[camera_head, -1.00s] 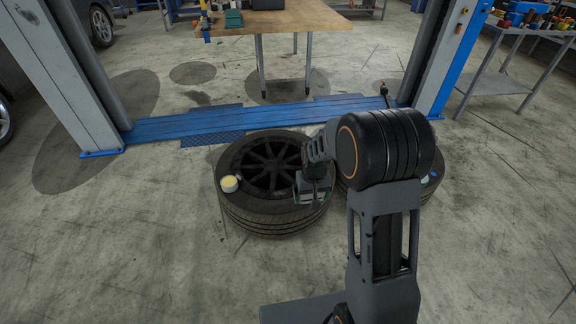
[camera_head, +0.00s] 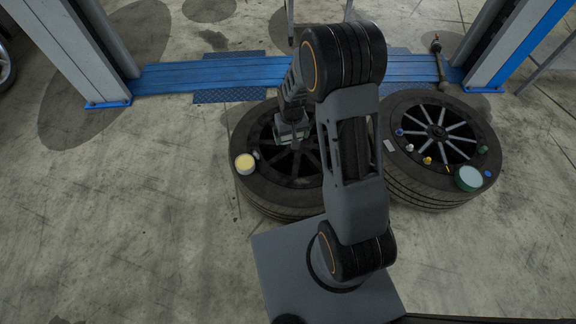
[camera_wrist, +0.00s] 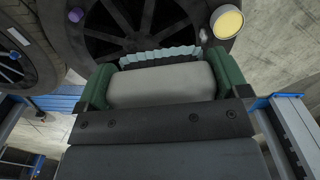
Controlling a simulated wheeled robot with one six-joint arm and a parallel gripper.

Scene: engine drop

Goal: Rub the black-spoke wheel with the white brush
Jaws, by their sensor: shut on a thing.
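The black-spoke wheel (camera_head: 268,186) lies flat on the floor at the picture's centre-left, partly covered by my arm. Its dark spokes also show at the top of the wrist view (camera_wrist: 105,22). My gripper (camera_head: 292,136) is over the upper part of its spokes. In the wrist view my gripper (camera_wrist: 165,80), with green fingers, is shut on the white brush (camera_wrist: 160,86), a pale block held crosswise. Its light bluish bristles point toward the wheel. I cannot tell whether they touch it.
A yellow-topped tin (camera_head: 245,163) sits on the tyre's left side. A silver-spoke wheel (camera_head: 420,190) lies close on the right, carrying small items and a green-lidded tin (camera_head: 468,178). A blue lift beam (camera_head: 200,75) runs behind. Floor at the left is clear.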

